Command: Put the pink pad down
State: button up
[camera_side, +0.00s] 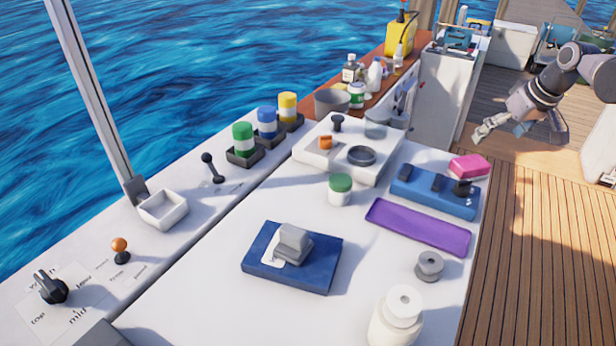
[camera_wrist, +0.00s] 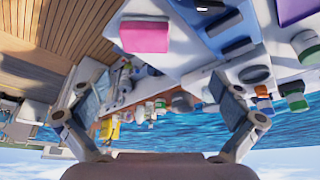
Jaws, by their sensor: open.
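The pink pad (camera_side: 470,165) is a small bright block with a pale underside at the back right edge of the white worktop. It overlaps the far right end of the blue block in the side view, with a dark knob just below it; I cannot tell whether it touches either. In the wrist view the pink pad (camera_wrist: 144,37) shows near the top, left of the blue block. My gripper (camera_side: 512,128) is open and empty, above and to the right of the pad, over the deck side. Its spread fingers also show in the wrist view (camera_wrist: 155,80).
The blue block (camera_side: 432,196) has dark slots. A purple tray (camera_side: 410,232), empty, lies in front of it. A grey spool (camera_side: 429,266) and white bottle (camera_side: 397,318) stand nearer. A navy board (camera_side: 264,263) bears a grey block. Worktop between them is bare.

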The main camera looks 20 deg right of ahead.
jog(key=s+a+f, duration=0.1)
jog(key=s+a, duration=0.2)
jog(key=s, duration=0.4)
jog(key=s+a+f+t, duration=0.1)
jog(key=s+a+f, duration=0.1)
jog(key=s, duration=0.6)
jog(key=s+a+f+t, duration=0.1)
jog(key=s+a, duration=0.3)
jog(key=s, duration=0.3)
jog(key=shift+s+f, duration=0.3)
